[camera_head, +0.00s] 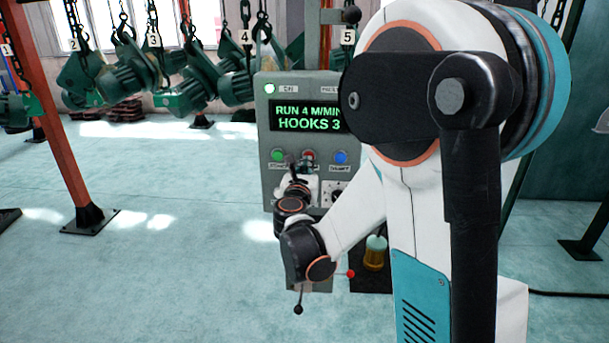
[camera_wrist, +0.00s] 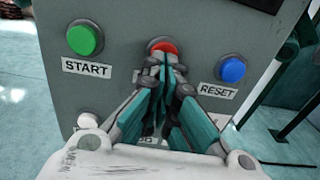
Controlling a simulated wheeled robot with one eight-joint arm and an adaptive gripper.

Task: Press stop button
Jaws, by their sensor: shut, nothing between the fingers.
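The red button (camera_wrist: 162,45) sits between the green and blue buttons on a grey control box (camera_head: 268,182). It also shows in the head view (camera_head: 308,154). Its label is mostly hidden behind my fingers. My gripper (camera_wrist: 166,66) is shut and empty. In the wrist view its fingertips overlap the lower edge of the red button. I cannot tell whether they touch it. In the head view my gripper (camera_head: 294,172) is in front of the box, just below the button row. The display (camera_head: 306,116) reads "RUN 4 M/MIN" and "HOOKS 3".
The green START button (camera_wrist: 85,39) is left of the red one, the blue RESET button (camera_wrist: 232,69) right. A white lamp (camera_head: 269,88) is at the box's upper left. Green hoists (camera_head: 130,75) hang on chains behind. An orange post (camera_head: 60,120) stands at left. Open floor lies between.

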